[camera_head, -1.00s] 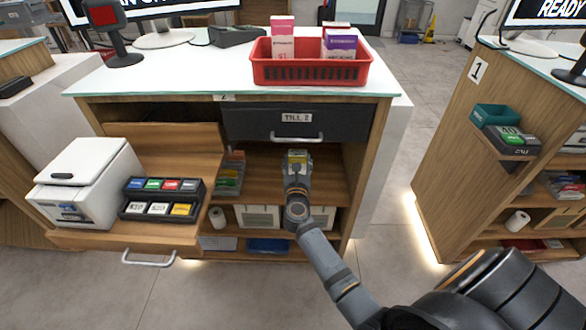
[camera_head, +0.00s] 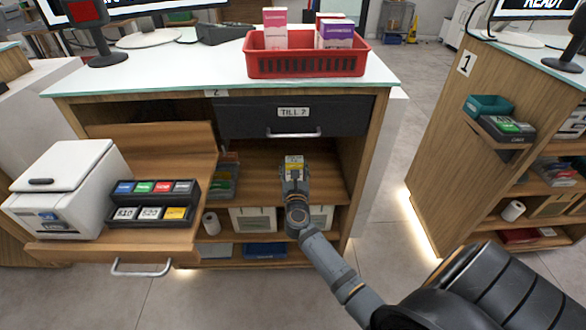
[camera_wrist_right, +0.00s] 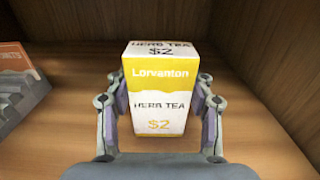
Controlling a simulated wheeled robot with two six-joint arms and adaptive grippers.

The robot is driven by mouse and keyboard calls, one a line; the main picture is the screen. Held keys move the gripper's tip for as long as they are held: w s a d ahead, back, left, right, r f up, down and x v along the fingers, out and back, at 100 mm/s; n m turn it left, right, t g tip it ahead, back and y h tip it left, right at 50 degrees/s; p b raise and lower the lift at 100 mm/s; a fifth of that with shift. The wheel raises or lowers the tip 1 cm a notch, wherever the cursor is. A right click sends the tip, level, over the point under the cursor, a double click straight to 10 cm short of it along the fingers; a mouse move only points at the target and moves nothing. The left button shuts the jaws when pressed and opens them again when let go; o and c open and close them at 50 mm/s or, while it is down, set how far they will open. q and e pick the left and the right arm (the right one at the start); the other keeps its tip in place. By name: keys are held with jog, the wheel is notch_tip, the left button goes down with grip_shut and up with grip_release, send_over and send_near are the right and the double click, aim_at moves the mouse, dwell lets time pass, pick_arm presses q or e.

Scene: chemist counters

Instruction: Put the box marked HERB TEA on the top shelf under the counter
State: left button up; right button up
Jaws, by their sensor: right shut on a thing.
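The HERB TEA box (camera_wrist_right: 160,90) is white and yellow, marked "Lorvanton" and "$2", and upright in the right wrist view. My right gripper (camera_wrist_right: 160,118) is shut on it, one finger on each side. In the head view the box (camera_head: 294,161) is small and partly covered by my right gripper (camera_head: 294,178), which reaches into the opening under the TILL 2 drawer. The top shelf (camera_head: 258,178) is the wooden board below that drawer. The box is over this shelf; I cannot tell for sure if its base touches the board. My left gripper is not in view.
Packs (camera_head: 226,175) stand at the left of the shelf; one shows at the left in the wrist view (camera_wrist_right: 18,88). The TILL 2 drawer (camera_head: 345,115) is just above. A pulled-out board with a white printer (camera_head: 65,190) is at left. A red basket (camera_head: 305,63) stands on the counter.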

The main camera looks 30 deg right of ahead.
jog(key=o, duration=1.3)
jog(key=shift+f, duration=0.1)
